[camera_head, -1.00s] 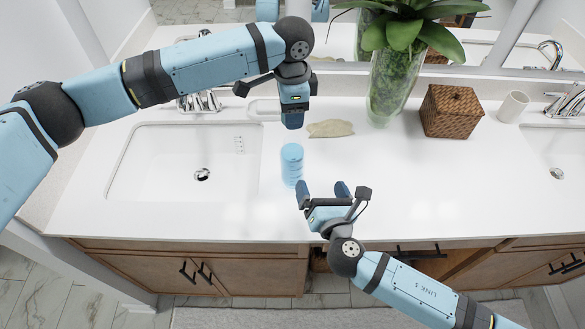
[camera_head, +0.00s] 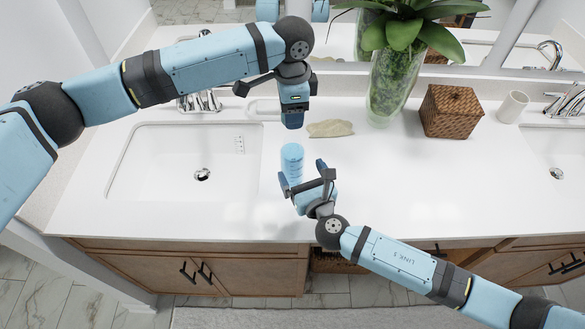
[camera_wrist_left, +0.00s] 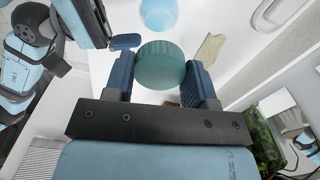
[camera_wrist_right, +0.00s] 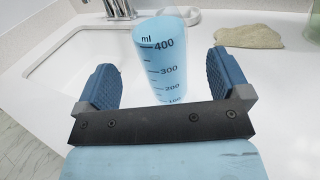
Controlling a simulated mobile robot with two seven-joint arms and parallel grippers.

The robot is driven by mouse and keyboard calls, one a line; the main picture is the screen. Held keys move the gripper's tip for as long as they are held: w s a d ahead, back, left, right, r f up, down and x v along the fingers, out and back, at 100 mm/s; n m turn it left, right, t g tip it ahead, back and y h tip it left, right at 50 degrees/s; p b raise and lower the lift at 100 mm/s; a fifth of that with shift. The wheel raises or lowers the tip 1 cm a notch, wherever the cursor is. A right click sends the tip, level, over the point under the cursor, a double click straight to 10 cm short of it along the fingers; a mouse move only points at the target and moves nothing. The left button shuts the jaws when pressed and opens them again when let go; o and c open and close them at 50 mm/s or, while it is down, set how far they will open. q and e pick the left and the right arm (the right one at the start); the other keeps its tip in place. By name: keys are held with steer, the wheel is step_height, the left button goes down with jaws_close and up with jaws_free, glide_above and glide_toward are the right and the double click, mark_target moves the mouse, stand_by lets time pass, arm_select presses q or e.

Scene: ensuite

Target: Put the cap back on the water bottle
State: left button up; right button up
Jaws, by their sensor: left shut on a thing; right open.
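The water bottle (camera_head: 291,160) is light blue and stands upright on the white counter, right of the left sink. In the right wrist view the bottle (camera_wrist_right: 163,60), with its millilitre scale, stands between the open fingers of my right gripper (camera_wrist_right: 170,80). In the head view my right gripper (camera_head: 305,180) is at the bottle's near side, and its fingers partly hide the bottle's lower part. My left gripper (camera_head: 293,118) is above and behind the bottle. In the left wrist view it is shut on the round teal cap (camera_wrist_left: 160,64), apart from the bottle (camera_wrist_left: 158,14).
A beige, flat stone-like piece (camera_head: 330,128) lies behind the bottle. A glass vase with a plant (camera_head: 387,88), a woven box (camera_head: 451,110) and a white cup (camera_head: 513,106) stand farther right. The left sink (camera_head: 180,170) is beside the bottle. The counter's front right is clear.

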mark_target(292, 136)
steer(key=x, duration=0.6)
steer(key=c, duration=1.4)
arm_select(q)
steer(key=shift+f, duration=2.5)
arm_select(e)
steer(key=shift+o, duration=0.2)
arm_select(q)
steer(key=shift+f, duration=0.1)
steer(key=shift+f, duration=0.8)
steer(key=shift+f, duration=0.55)
